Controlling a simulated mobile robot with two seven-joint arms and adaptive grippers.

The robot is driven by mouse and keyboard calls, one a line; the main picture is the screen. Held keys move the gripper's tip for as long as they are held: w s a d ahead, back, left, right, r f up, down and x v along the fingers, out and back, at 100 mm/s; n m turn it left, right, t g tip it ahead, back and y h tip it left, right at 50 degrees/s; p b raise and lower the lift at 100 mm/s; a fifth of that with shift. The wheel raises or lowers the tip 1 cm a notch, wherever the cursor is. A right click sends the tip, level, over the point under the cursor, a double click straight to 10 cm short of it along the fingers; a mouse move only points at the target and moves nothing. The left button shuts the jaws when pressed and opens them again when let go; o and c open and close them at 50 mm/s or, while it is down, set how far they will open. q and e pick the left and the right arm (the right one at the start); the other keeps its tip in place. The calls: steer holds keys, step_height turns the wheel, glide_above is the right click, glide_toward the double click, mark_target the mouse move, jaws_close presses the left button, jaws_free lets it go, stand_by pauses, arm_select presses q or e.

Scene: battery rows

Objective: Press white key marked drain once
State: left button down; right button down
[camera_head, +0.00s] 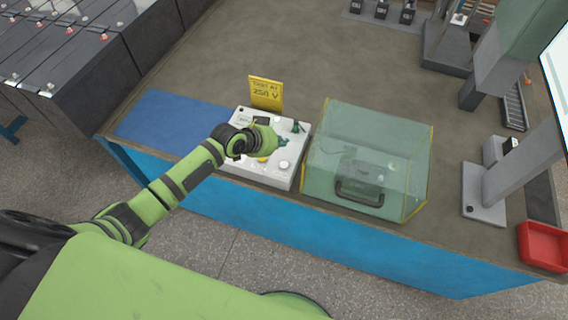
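The light grey control box (235,168) stands on the bench near its front edge. A round white key (283,164) shows on its top at the right front, and a yellow part (262,159) lies left of it. Dark green parts (298,127) sit at the back right of the box. No key marking can be read. My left gripper (267,136) is above the middle of the box, behind the white key in the picture, and covers part of the top. Its fingers are too small and hidden to tell open from shut. My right gripper is not in view.
A yellow sign (266,93) reading 250 V stands behind the box. A blue mat (160,122) lies left. A grey stand (484,190) and red tray (543,246) are farther right.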

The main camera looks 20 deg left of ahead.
mark_target(281, 165)
arm_select(q)
step_height(281, 165, down, 8)
steer(key=b, duration=0.7)
steer(key=shift+f+b, duration=0.1)
steer(key=shift+b, duration=0.3)
steer(key=shift+f, duration=0.35)
stand_by(0.8)
steer(key=shift+f+b, duration=0.4)
steer(key=shift+b, duration=0.05)
steer(key=shift+f+b, duration=0.3)
steer(key=shift+f, duration=0.1)
stand_by(0.4)
steer(key=shift+r+p, duration=0.8)
steer(key=shift+p, duration=0.05)
steer(key=shift+r, duration=0.1)
